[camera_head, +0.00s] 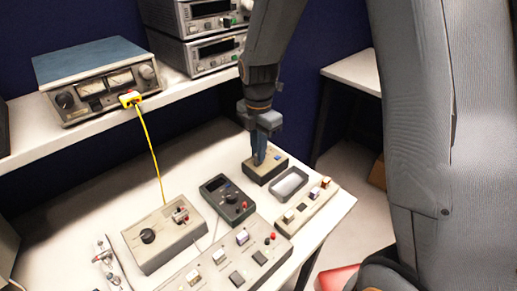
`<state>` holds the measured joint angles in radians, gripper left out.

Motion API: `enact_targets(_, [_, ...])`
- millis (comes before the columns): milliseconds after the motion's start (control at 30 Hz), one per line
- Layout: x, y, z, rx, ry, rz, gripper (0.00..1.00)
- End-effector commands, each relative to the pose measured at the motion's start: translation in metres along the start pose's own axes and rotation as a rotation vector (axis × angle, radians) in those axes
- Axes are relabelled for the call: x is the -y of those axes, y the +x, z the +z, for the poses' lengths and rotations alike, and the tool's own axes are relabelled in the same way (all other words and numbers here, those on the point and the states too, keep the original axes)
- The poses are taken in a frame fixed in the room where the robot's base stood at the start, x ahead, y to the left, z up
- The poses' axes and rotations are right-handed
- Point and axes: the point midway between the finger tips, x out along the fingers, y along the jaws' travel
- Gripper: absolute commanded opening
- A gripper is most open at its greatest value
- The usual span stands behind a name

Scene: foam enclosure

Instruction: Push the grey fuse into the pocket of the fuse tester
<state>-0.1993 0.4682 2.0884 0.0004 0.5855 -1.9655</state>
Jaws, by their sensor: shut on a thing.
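My gripper (258,160) points straight down at the back right of the white table. It is shut, with its fingertips at the top of a small beige and dark box with a blue patch, which looks like the fuse tester (277,171). The grey fuse is between or under the fingertips and cannot be made out. The pocket is hidden by the fingers, so I cannot tell how deep the fuse sits.
A shallow grey tray (304,177) stands just in front of the tester. A dark handheld meter (229,199), a beige box with a knob (163,235) and a long panel (236,262) stand nearer. A shelf (100,125) with instruments is behind. The table's back left is clear.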

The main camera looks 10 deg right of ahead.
Motion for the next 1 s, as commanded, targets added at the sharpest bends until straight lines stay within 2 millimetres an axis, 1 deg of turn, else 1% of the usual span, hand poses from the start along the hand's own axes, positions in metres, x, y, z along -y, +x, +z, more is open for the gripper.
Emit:
enact_targets(767, [0.0,0.018,0.0,0.0,0.0,0.001,0.0])
enact_targets(800, [0.0,0.018,0.0,0.0,0.0,0.001,0.11])
enact_targets(867, [0.0,0.018,0.0,0.0,0.0,0.001,0.21])
enact_targets(900, [0.0,0.018,0.0,0.0,0.0,0.001,0.28])
enact_targets(933, [0.0,0.018,0.0,0.0,0.0,0.001,0.32])
enact_targets(1000, [0.0,0.018,0.0,0.0,0.0,0.001,0.32])
